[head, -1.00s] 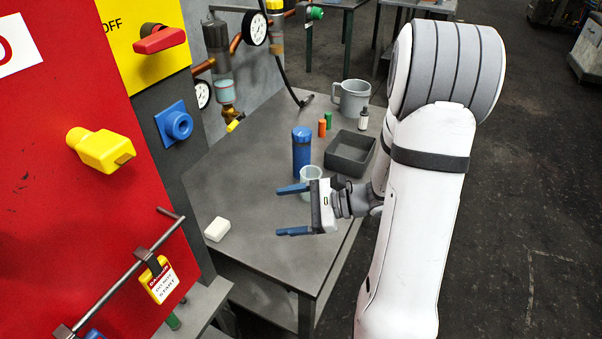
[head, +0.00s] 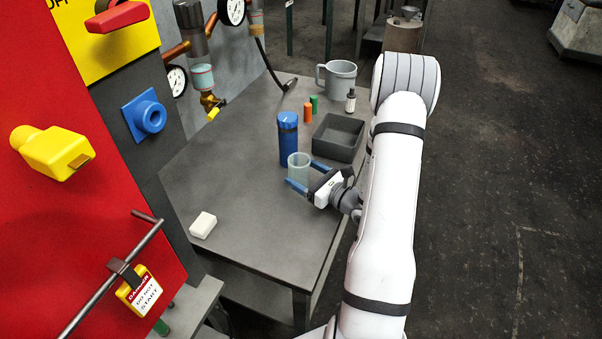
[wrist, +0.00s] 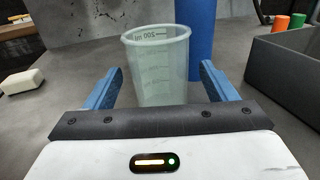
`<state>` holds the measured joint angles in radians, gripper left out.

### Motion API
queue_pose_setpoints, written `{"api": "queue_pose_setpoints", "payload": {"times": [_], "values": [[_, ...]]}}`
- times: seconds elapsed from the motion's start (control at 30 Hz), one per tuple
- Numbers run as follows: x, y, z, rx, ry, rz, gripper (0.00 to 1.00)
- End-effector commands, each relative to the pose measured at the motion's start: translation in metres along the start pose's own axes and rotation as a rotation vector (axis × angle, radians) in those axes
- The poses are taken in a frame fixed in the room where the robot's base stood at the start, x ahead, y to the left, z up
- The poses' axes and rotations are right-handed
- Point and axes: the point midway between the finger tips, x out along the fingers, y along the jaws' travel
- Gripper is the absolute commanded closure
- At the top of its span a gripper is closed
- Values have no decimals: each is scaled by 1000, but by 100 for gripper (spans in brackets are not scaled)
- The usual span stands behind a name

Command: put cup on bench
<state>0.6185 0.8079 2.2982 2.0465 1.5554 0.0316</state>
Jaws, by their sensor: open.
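The cup is a translucent pale measuring cup (head: 299,163) with volume marks, standing upright on the grey bench (head: 235,190). In the wrist view the cup (wrist: 158,62) sits ahead of my gripper's palm, with one blue finger on each side. My gripper (head: 306,175) is open, its fingers pointing left around or just short of the cup. Gaps show between cup and fingers in the wrist view. The cup's base is hidden there by my gripper body.
A blue bottle (head: 288,139) stands close behind the cup. A grey open tray (head: 338,138), a grey mug (head: 338,80), orange and green cylinders and a small bottle (head: 350,101) are farther back. A white block (head: 203,225) lies front left. The bench's left middle is clear.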

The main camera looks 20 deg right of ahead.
Motion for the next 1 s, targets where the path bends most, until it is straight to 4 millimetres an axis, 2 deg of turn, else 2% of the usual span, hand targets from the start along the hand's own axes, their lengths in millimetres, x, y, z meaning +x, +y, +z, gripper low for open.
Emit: {"api": "queue_pose_setpoints", "payload": {"times": [0.1,0.2,0.43,1.0], "values": [[17,1,0,0,0,4,22],[24,0,0,-1,1,1,22],[25,0,0,0,1,0,22],[24,-1,0,0,1,-2,67]]}}
